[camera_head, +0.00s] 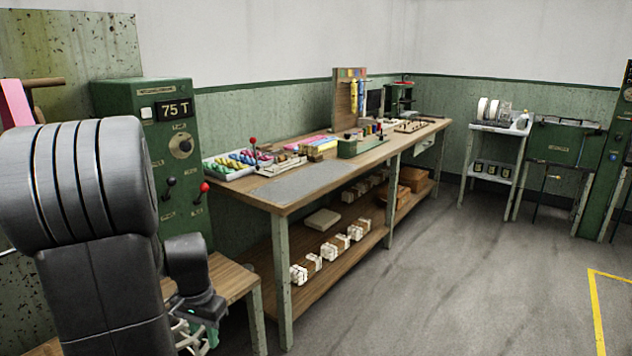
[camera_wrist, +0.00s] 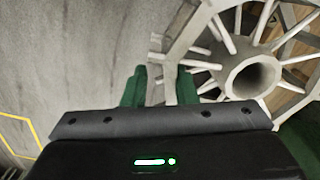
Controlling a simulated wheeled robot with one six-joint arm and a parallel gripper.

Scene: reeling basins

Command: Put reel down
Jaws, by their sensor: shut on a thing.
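The reel (camera_wrist: 252,76) is a pale grey wheel with a round hollow hub and several spokes. It fills the upper right of the wrist view. My gripper (camera_wrist: 162,86) has green fingers shut on a part of the reel's outer frame, left of the hub. In the head view my gripper (camera_head: 205,318) is low at the left, partly behind my own arm. Only a small pale part of the reel (camera_head: 186,338) shows there; my arm and the frame edge hide the rest.
A low wooden bench (camera_head: 228,275) is right beside my gripper. Behind it stands a green control cabinet (camera_head: 175,130) reading 75 T, with levers. A long workbench (camera_head: 300,183) holds colourful spools and trays, with wrapped bundles on its lower shelf. The grey floor (camera_head: 450,280) at right is clear.

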